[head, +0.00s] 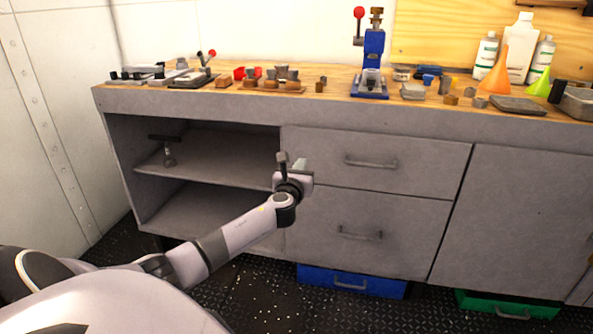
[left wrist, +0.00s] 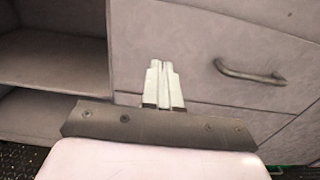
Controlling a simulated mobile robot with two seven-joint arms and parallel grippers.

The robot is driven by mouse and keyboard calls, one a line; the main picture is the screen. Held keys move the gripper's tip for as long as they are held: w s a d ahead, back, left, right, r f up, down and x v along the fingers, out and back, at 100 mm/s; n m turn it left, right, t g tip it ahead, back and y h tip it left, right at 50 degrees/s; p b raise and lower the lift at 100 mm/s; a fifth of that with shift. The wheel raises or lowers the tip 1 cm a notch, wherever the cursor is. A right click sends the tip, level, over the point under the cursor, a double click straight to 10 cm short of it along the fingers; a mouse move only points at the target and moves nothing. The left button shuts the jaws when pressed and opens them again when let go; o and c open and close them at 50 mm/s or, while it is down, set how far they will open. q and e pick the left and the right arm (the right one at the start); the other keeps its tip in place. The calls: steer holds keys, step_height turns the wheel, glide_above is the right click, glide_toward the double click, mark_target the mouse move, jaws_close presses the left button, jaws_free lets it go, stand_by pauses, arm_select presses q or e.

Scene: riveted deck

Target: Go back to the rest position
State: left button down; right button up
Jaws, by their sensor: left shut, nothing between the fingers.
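My left gripper (head: 291,160) is in front of the grey cabinet (head: 380,222), near the edge between the open shelves and the drawers. In the left wrist view its two pale fingers (left wrist: 163,72) are together with nothing between them. The upper drawer handle (head: 371,162) is to its right, and it also shows in the left wrist view (left wrist: 250,73). I cannot tell whether the fingertips touch the cabinet front. My right gripper is in neither view.
The workbench top (head: 335,95) holds a blue press (head: 370,65), an orange funnel (head: 495,72), bottles and many small parts. A dark tool stands on the open shelf (head: 210,158). Blue (head: 350,281) and green (head: 507,306) bins are under the cabinet. Dark floor lies in front.

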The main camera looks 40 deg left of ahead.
arm_select(q)
steer(key=shift+p+v, duration=0.65)
steer(key=shift+v, duration=1.75)
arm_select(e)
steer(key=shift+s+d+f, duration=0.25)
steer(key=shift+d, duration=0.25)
